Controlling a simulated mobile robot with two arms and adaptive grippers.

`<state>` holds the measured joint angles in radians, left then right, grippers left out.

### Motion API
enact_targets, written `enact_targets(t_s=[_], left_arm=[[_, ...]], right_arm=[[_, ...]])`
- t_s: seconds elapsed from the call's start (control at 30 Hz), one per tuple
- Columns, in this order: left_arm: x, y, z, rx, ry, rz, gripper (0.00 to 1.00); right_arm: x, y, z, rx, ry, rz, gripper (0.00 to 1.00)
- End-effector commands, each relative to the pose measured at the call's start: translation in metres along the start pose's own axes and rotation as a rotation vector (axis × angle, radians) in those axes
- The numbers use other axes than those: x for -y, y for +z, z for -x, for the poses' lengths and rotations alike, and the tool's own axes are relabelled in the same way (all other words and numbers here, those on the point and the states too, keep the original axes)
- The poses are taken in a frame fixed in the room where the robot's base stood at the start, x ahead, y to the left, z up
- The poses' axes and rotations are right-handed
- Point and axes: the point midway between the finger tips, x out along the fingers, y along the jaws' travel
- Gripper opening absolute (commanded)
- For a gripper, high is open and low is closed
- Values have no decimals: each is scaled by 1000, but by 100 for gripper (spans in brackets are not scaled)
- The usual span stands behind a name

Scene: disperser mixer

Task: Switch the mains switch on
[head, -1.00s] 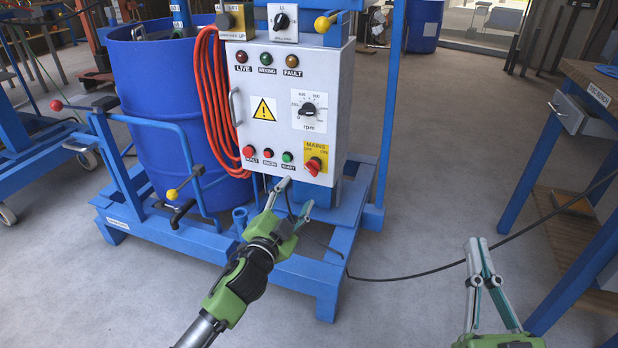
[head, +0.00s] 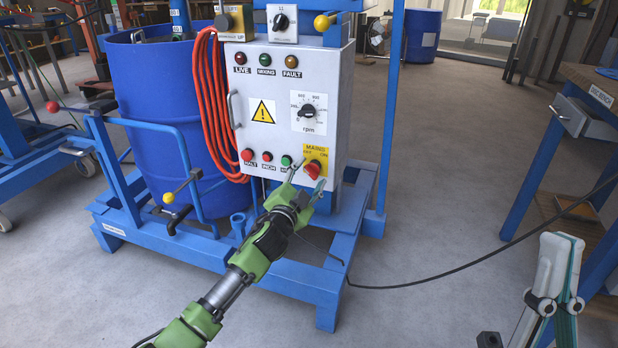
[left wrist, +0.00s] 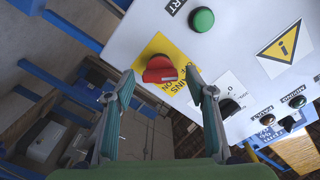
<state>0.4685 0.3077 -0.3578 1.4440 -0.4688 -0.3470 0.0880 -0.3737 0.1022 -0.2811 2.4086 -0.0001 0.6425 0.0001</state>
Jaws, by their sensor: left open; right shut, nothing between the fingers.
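The mains switch (head: 313,169) is a red rotary knob on a yellow plate, low on the right of the grey control panel (head: 264,185). My left gripper (head: 308,176) is open, its fingertips just in front of the switch and overlapping it in the head view. In the left wrist view the red knob (left wrist: 160,70) appears between the two open fingers (left wrist: 160,78); I see no clear contact. I cannot tell exactly where the knob points. My right gripper (head: 562,240) is shut and empty at the lower right, away from the panel.
An orange cable coil (head: 212,120) hangs on the panel's left side, beside a blue drum (head: 155,100). A black cable (head: 430,283) crosses the floor.

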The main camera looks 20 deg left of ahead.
Motion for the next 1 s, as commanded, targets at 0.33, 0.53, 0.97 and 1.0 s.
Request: enact_targets(t_s=[0.33,0.53,0.97,1.0], left_arm=[[0,0,0,0,0,0,12],[0,0,0,0,0,-4,12],[0,-1,0,1,2,-193,12],[0,-1,0,1,2,-227,12]], right_arm=[[0,0,0,1,0,0,0],[0,0,-1,2,0,0,0],[-6,58,2,280,9,15,0],[-7,67,4,323,10,18,0]])
